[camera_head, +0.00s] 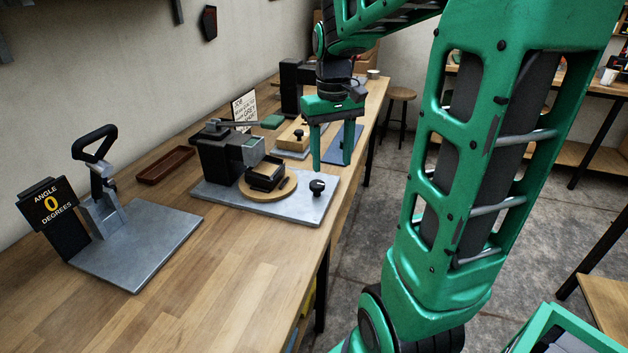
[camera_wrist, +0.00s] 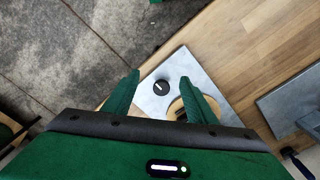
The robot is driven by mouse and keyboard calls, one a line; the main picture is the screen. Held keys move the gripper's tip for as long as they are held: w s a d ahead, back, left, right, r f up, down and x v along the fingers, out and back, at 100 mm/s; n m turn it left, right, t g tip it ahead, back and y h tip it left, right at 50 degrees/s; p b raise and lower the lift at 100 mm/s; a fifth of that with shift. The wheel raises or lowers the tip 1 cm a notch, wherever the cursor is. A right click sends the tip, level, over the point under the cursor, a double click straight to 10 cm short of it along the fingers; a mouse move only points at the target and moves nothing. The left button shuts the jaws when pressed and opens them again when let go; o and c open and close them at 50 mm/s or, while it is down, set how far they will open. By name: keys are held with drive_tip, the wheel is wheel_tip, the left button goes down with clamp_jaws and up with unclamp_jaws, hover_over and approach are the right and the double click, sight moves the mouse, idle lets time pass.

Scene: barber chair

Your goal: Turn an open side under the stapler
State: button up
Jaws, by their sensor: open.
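The stapler (camera_head: 218,152) is a dark machine with a grey head, standing on a grey metal plate (camera_head: 213,194) on the bench. A round wooden turntable (camera_head: 262,195) sits on the plate, with a small dark square piece with a tan top (camera_head: 265,174) on it, beside the stapler head. A black knob (camera_head: 317,187) stands at the plate's right corner; it also shows in the wrist view (camera_wrist: 161,87). My gripper (camera_head: 331,163) is open and empty, above and beyond the plate's right edge. In the wrist view, a finger partly hides the turntable (camera_wrist: 176,108).
An angle fixture (camera_head: 135,240) with a black handle and a sign reading 0 degrees stands at the left. A brown tray (camera_head: 166,165), a printed card (camera_head: 244,108) and a wooden block fixture (camera_head: 298,136) are nearby. The bench's (camera_head: 190,305) front is clear.

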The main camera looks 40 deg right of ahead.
drive_tip(key=n, duration=0.1)
hover_over(317, 183)
wheel_tip(317, 183, down, 11)
drive_tip(key=shift+r, duration=0.1)
idle(0.4)
drive_tip(key=shift+a, duration=0.1)
drive_tip(key=c, duration=1.1)
